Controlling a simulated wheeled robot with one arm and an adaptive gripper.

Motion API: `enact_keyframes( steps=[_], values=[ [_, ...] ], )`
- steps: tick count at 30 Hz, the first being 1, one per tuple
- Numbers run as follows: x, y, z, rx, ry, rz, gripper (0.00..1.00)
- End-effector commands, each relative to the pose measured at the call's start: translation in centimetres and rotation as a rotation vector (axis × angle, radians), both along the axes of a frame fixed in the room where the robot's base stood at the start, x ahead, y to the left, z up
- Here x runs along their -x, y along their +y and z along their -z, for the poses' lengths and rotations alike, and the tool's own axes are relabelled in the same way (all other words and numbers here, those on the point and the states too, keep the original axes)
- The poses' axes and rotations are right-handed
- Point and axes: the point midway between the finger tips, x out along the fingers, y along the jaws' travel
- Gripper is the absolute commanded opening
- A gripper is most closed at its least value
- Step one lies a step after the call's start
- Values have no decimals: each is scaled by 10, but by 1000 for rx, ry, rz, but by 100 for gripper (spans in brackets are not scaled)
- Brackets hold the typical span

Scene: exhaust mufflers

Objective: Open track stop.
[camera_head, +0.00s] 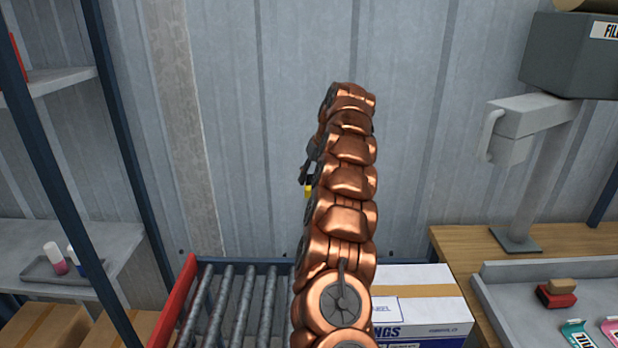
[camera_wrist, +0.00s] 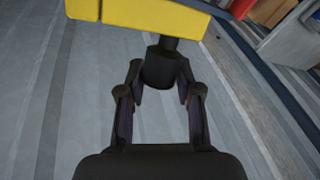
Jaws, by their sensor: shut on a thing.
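In the wrist view, my gripper (camera_wrist: 160,88) is shut on a dark cylindrical knob (camera_wrist: 159,68), with one finger on each side of it. The knob joins a yellow bar (camera_wrist: 140,14) across the top of the view by a short dark stem. In the head view, only a small yellow patch (camera_head: 308,190) shows beside my copper arm. My arm hides most of the gripper there.
A roller conveyor (camera_head: 232,305) with a red side rail (camera_head: 181,307) lies below. A white box (camera_head: 420,300) sits on its right. A wooden bench (camera_head: 465,250) with a grey tray stands at right, shelves (camera_head: 60,250) at left. A corrugated metal wall is behind.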

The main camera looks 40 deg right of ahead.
Motion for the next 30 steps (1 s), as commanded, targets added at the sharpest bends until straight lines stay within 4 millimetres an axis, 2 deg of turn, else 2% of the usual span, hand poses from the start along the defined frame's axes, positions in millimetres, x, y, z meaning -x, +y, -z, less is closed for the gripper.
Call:
enact_keyframes(
  steps=[1,7,19,30],
  values=[
    [3,-5,4,2,8,9,37],
    [2,-3,3,1,7,5,58],
    [1,-1,-1,1,3,2,58],
    [13,-10,-33,2,3,5,58]
  ],
)
